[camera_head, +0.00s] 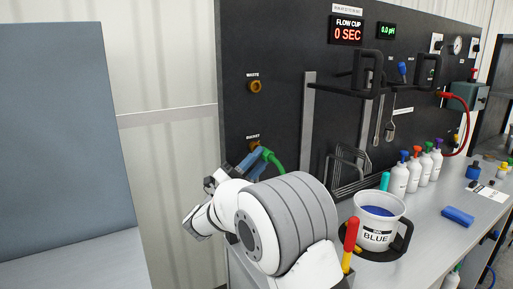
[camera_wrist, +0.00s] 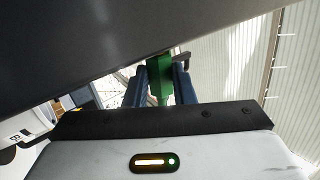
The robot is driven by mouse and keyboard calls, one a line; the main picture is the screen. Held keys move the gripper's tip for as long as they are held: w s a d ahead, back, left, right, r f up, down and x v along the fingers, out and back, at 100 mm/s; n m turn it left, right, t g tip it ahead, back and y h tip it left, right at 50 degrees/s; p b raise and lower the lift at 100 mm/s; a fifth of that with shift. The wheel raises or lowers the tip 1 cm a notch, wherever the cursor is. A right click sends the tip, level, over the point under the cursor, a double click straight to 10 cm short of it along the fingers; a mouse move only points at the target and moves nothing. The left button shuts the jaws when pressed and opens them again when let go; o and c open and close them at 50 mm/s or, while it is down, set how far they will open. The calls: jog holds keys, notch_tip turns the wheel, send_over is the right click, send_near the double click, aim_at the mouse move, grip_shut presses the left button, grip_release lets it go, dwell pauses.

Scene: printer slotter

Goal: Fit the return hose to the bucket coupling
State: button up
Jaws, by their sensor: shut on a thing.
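My gripper (camera_head: 248,162) is at the dark panel, just in front of the brass bucket coupling (camera_head: 254,145) under the BUCKET label. It is shut on the green return hose (camera_head: 273,161), which curves down to the right behind my arm. In the wrist view the green hose end (camera_wrist: 160,75) sits between the two blue fingers of my gripper (camera_wrist: 158,85). The hose end appears at or very near the coupling; I cannot tell whether it is seated. The brass waste coupling (camera_head: 255,87) above is bare.
A white pot marked BLUE (camera_head: 377,232) with a dark handle stands on the bench (camera_head: 425,235), right of my arm. Several white bottles (camera_head: 399,180) stand behind it. A wire rack (camera_head: 345,170) is on the panel side. A blue-grey panel (camera_head: 60,130) stands at left.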

jog(key=shift+w+a+p, duration=0.55)
jog(key=shift+w+p, duration=0.2)
jog(key=shift+w, duration=0.05)
dwell(0.7)
